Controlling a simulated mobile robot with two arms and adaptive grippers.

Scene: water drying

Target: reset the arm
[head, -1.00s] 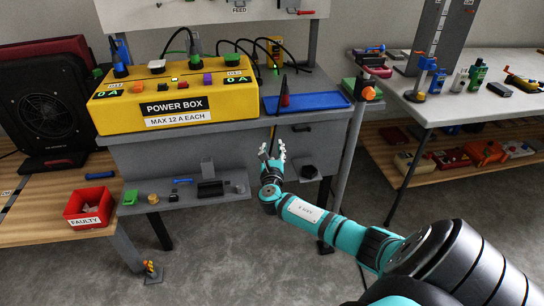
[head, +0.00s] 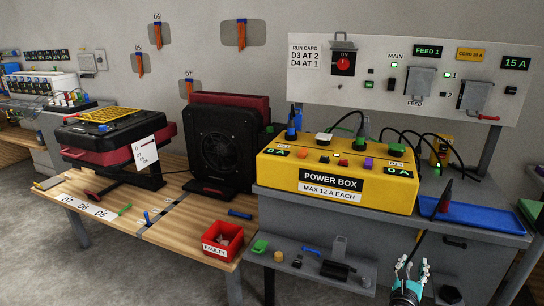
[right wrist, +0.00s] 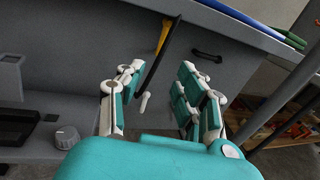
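My right gripper (head: 408,276) shows at the bottom right of the head view, in front of the grey bench below the blue tray. In the right wrist view its teal and white fingers (right wrist: 161,75) stand apart with nothing held between them. Behind the fingers, a thin black rod with a yellow upper part (right wrist: 163,36) runs down along the bench front; I cannot tell whether it touches them. The rest of the right arm is mostly out of the head view. My left gripper is not in view.
The yellow power box (head: 335,182) and blue tray (head: 490,217) are on the bench (head: 470,262). A lower shelf holds small parts and a knob (right wrist: 67,137). The red faulty bin (head: 222,240) and black fan unit (head: 222,150) stand on the wooden table (head: 180,215).

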